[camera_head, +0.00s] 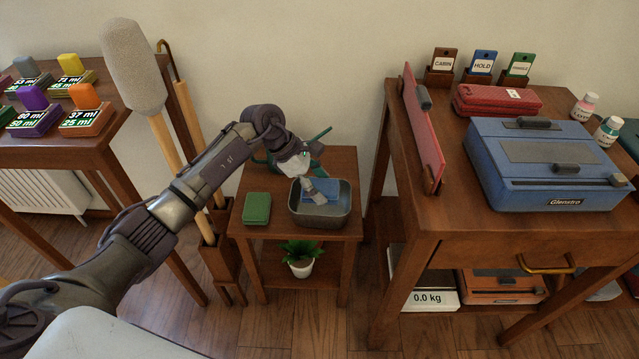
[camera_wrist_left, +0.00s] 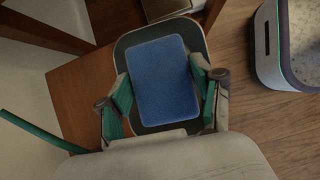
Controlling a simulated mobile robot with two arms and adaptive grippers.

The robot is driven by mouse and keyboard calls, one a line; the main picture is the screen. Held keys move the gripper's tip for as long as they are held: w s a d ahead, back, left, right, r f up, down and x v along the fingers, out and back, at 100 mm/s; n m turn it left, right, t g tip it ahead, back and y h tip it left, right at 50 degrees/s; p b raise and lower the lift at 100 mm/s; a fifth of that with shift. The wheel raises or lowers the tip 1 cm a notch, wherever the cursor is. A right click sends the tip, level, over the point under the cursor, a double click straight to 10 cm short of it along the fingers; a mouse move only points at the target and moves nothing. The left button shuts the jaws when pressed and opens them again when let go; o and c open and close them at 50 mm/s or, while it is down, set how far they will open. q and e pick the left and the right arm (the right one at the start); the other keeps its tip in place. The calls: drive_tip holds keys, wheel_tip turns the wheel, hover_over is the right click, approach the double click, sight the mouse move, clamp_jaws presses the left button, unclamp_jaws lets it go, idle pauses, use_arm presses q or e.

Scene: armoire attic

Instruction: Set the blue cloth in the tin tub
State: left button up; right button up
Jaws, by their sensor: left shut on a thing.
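The blue cloth (camera_head: 322,190) is a flat folded rectangle over the tin tub, and it also shows in the left wrist view (camera_wrist_left: 162,80). The dark grey tin tub (camera_head: 320,216) stands on the small wooden side table (camera_head: 260,232). Its rim (camera_wrist_left: 124,46) surrounds the cloth in the left wrist view. My left gripper (camera_head: 319,195) is shut on the cloth, with a finger at each long side of it. I cannot tell whether the cloth touches the tub's bottom. My right gripper is not in view.
A green folded cloth (camera_head: 257,207) lies left of the tub. A green watering can (camera_head: 312,146) stands behind it. A potted plant (camera_head: 301,257) is on the lower shelf. To the right, a taller table holds a blue case (camera_head: 545,165) and an upright red panel (camera_head: 423,130).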

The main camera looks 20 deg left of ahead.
use_arm(q)
drive_tip(key=o, duration=1.2)
drive_tip(key=shift+r, duration=0.1)
